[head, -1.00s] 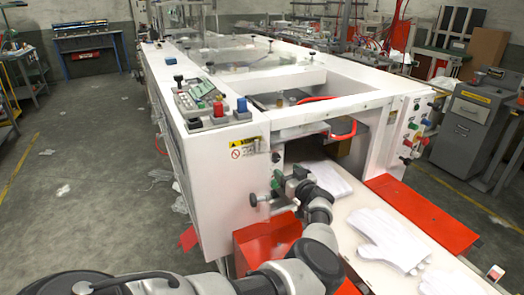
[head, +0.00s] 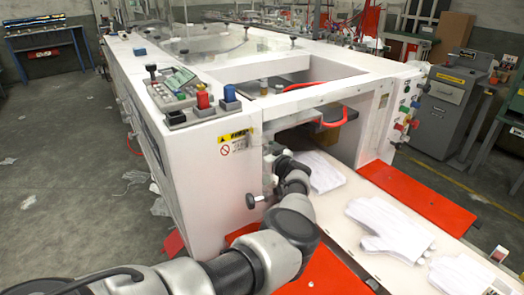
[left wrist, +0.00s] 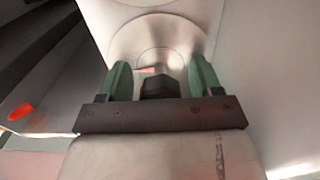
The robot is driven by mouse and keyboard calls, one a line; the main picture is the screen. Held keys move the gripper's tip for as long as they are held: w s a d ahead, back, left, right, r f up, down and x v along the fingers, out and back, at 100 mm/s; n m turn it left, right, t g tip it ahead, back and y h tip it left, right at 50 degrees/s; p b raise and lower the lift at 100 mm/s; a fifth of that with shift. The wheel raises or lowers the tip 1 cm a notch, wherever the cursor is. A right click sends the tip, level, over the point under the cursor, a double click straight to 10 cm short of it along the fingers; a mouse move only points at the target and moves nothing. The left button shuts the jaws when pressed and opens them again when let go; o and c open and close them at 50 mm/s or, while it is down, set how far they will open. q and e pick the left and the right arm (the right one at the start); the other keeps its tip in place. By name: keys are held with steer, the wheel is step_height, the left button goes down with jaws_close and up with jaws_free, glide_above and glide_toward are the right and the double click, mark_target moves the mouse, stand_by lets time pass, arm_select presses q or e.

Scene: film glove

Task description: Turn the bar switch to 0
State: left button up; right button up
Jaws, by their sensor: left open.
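My left gripper (left wrist: 159,82) is open in the left wrist view, with its two green fingers spread in front of a round, shiny metal disc (left wrist: 160,35). A small dark block (left wrist: 160,86) shows between the fingers; I cannot tell whether it is the bar of the switch or whether the fingers touch it. In the head view my left arm reaches to the front of the white machine (head: 215,165), and its wrist hides the fingers and the switch. No 0 mark can be read. My right gripper is not in view.
A black round knob (head: 250,201) sticks out at the machine's front, close to my left arm. White gloves (head: 385,228) lie on the pale conveyor to the right, beside a red plate (head: 425,200). A control panel (head: 175,88) with red and blue buttons is on top.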

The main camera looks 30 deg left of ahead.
arm_select(q)
steer(key=c, duration=0.8)
steer(key=shift+c, duration=0.6)
steer(key=shift+n, duration=0.4)
steer(key=n+b, duration=0.2)
steer(key=n, duration=0.2)
steer(key=shift+n, duration=0.4)
steer(key=n+b, duration=0.2)
steer(key=n, duration=0.1)
steer(key=shift+n, duration=0.3)
steer(key=n+b, duration=0.3)
steer(key=n, duration=0.2)
steer(key=shift+w+r, duration=0.1)
steer(key=shift+r+n+b, duration=0.15)
steer(key=shift+n+b, duration=0.8)
steer(key=shift+n, duration=0.85)
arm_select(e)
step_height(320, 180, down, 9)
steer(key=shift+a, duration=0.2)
